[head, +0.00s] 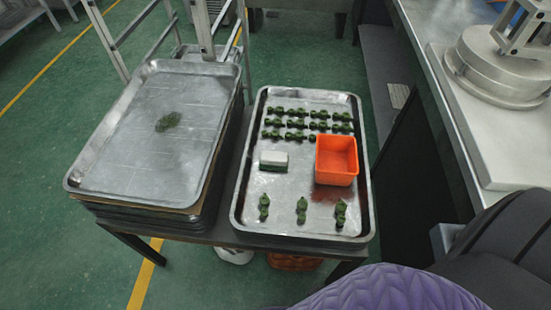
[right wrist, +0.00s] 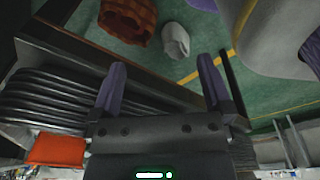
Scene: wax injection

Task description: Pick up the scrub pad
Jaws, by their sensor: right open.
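The scrub pad (head: 273,160) looks like a small white block with a green underside. It lies flat in the right metal tray (head: 238,205), left of an orange box. My right gripper (right wrist: 161,82) shows in the right wrist view with its two purple fingers apart and nothing between them. The scrub pad cannot be made out in that view. Neither gripper's fingers show in the head view, and my left gripper is not in view.
The orange box (head: 336,160) stands in the right tray. Rows of green parts (head: 300,124) lie behind it, and several green pieces (head: 301,210) in front. A machine counter (head: 470,110) is at right.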

